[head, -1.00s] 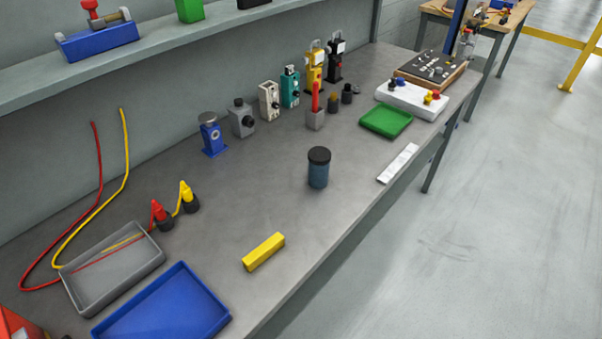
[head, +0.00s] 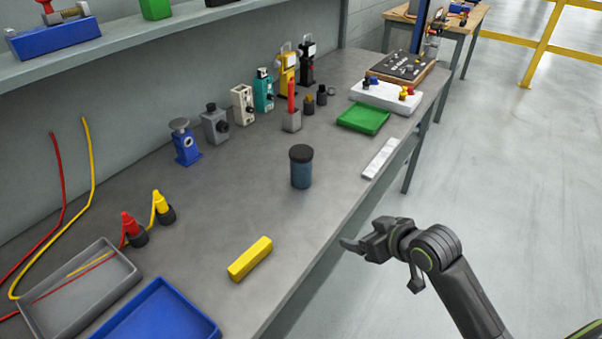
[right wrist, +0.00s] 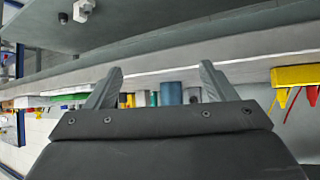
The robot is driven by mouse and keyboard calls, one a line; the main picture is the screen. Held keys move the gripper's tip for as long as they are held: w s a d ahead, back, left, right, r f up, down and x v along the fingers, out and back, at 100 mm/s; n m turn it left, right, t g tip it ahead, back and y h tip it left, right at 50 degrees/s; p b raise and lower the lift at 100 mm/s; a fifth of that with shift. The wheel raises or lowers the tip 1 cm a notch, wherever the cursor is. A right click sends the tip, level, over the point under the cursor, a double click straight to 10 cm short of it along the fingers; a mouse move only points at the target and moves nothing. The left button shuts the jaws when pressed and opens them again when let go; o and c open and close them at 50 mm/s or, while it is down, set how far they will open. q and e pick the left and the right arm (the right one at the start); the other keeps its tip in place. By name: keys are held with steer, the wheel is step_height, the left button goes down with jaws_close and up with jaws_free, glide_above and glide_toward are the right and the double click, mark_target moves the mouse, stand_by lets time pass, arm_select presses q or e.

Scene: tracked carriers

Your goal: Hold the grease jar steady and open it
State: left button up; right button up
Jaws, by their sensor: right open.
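The grease jar (head: 301,172), a blue-grey cylinder with a black lid (head: 301,153), stands upright on the grey workbench near its front edge. My right gripper (head: 350,245) is off the bench's front edge, to the right of and nearer than the jar, and apart from it. In the right wrist view its two fingers (right wrist: 160,85) are spread with nothing between them. The jar (right wrist: 171,93) shows beyond the fingers in that view, seen from the side. My left gripper is not in view.
A yellow block (head: 250,259) lies nearer on the bench (head: 215,230). A blue tray (head: 160,318) and a grey tray (head: 122,283) are at the lower left. A white strip (head: 381,159) and a green tray (head: 363,118) lie beyond the jar. The bench around the jar is clear.

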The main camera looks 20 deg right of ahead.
mark_target(310, 161)
steer(key=w+a+r+n+t+y, duration=0.25)
steer(key=w+r, duration=0.55)
steer(key=r, duration=0.5)
steer(key=shift+m+y, duration=0.25)
steer(key=x, duration=1.1)
steer(key=shift+w+d+f, duration=0.1)
steer(key=shift+w+f, duration=0.2)
steer(key=shift+f, duration=0.15)
steer(key=shift+d+p+x, duration=0.2)
steer(key=shift+p+x, duration=0.1)
steer(key=shift+x, duration=0.8)
steer(key=shift+d+p+x, duration=0.2)
steer(key=shift+p+x, duration=0.1)
steer(key=shift+x, duration=0.75)
steer(key=shift+w+a+f, duration=0.25)
steer(key=shift+w+f, duration=0.15)
steer(key=shift+w, duration=0.15)
steer(key=c, duration=1.2)
steer(key=shift+c, duration=0.2)
